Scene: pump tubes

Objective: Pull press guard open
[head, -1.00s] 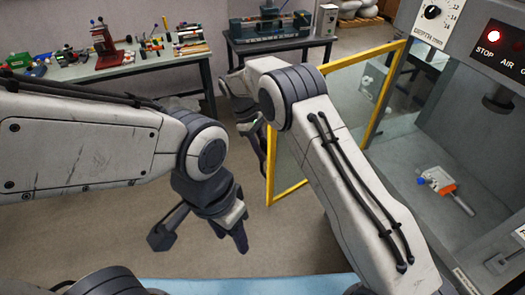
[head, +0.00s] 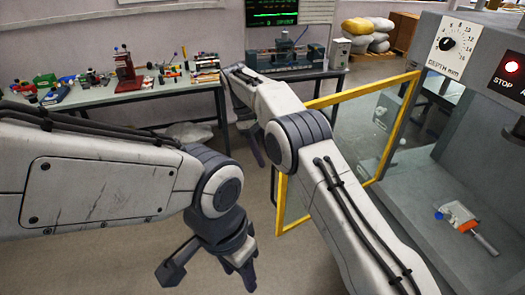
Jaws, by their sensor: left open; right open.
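The press guard (head: 339,97), a clear panel in a yellow frame, stands swung out from the left side of the grey press (head: 483,140), leaving the press opening uncovered. My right arm crosses in front of the guard and hides much of its middle. My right gripper (head: 258,152) is open, hanging just left of the guard's outer edge, partly hidden behind my arm; whether it touches the frame is unclear. My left gripper (head: 208,274) is open and empty, low in front over the floor, apart from the guard.
A white and orange part (head: 468,226) with a blue tip lies inside the press. A workbench (head: 150,92) with tools stands at the back left, and another with a machine (head: 287,57) stands behind. Sacks (head: 368,35) are at the back. Floor between is clear.

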